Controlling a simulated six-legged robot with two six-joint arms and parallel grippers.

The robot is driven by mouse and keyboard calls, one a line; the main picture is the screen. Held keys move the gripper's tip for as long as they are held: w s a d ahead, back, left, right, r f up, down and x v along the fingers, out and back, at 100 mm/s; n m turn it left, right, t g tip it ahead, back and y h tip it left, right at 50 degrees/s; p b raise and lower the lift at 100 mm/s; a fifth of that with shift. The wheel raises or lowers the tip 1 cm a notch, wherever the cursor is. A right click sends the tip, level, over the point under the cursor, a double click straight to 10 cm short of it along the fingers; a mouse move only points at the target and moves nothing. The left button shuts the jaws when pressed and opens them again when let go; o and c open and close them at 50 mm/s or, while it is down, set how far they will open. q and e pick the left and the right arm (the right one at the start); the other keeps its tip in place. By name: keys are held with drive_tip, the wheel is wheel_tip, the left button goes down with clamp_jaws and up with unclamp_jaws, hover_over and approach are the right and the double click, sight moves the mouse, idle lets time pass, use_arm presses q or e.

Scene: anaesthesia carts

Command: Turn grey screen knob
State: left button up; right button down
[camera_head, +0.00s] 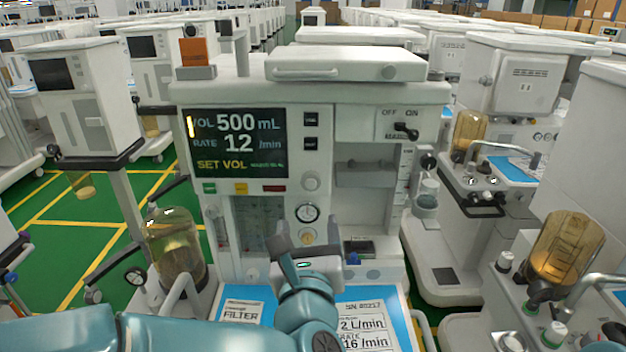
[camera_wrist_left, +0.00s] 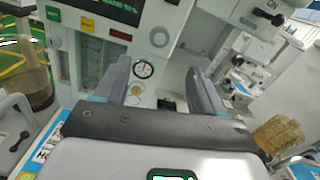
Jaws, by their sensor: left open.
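The grey screen knob (camera_head: 311,181) is a round pale grey dial on the front of the anaesthesia cart, just right of and below the dark screen (camera_head: 238,139). The screen reads VOL 500 mL, RATE 12 /min and SET VOL. My left gripper (camera_head: 306,236) is in front of the cart, below the knob and near the round gauge. In the left wrist view, the knob (camera_wrist_left: 159,37) appears above and beyond the two fingertips. The left gripper (camera_wrist_left: 156,70) is open, with nothing seen between its fingers. My right gripper is not in view.
A pressure gauge (camera_head: 307,212) and a brass knob (camera_head: 307,236) sit below the grey knob. An OFF/ON switch (camera_head: 405,130) is at upper right. An amber canister (camera_head: 175,245) stands at left. Labelled cards lie on the blue worktop (camera_head: 399,318). Other carts stand close on the right.

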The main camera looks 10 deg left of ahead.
sight(311, 185)
use_arm(q)
drive_tip(key=p+x, duration=0.2)
drive_tip(key=x, duration=0.5)
drive_tip(key=p+x, duration=0.3)
drive_tip(key=x, duration=0.4)
drive_tip(key=shift+d+f, duration=0.15)
drive_tip(key=shift+f, duration=0.05)
drive_tip(key=shift+w, duration=0.35)
drive_tip(key=shift+s+r, duration=0.1)
drive_tip(key=shift+s, duration=0.2)
drive_tip(key=shift+w, duration=0.2)
drive_tip(key=c, duration=1.1)
drive_tip(key=shift+o, duration=0.2)
